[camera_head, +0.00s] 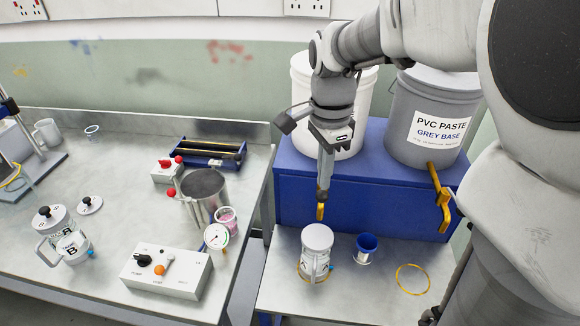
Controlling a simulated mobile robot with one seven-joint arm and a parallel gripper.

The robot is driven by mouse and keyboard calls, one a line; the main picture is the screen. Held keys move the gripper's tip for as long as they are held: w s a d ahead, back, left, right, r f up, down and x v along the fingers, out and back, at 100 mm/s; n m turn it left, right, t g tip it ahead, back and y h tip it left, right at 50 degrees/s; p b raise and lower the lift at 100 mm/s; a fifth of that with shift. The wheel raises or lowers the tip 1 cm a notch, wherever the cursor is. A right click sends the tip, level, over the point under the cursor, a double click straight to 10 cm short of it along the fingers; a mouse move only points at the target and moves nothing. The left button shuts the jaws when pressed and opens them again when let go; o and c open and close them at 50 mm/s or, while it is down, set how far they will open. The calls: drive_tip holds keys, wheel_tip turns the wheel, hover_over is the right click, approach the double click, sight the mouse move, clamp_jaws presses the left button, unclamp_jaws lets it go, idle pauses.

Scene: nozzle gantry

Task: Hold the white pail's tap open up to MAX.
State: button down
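The white pail (302,85) stands on a blue stand, partly hidden by my arm. My gripper (325,185) points down in front of it. The yellow tip of the white pail's tap (320,211) shows just below my fingers; the rest is hidden behind them. I cannot tell whether the fingers touch or grip the tap, or how far it is turned. Below, a clear jar (316,262) with a pale round top and dark markings stands upright in a yellow ring. I cannot read a MAX mark or see any stream.
Right of the white pail stands the grey pail (420,100) labelled PVC PASTE GREY BASE, with a yellow tap (440,195). A blue cup (366,246) and an empty yellow ring (412,279) are right of the jar. The left bench holds a control box (190,280) and a metal pot (204,205).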

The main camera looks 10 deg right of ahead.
sight(322, 195)
drive_tip(key=shift+f+b, duration=1.85)
drive_tip(key=shift+f, duration=0.95)
idle(5.2)
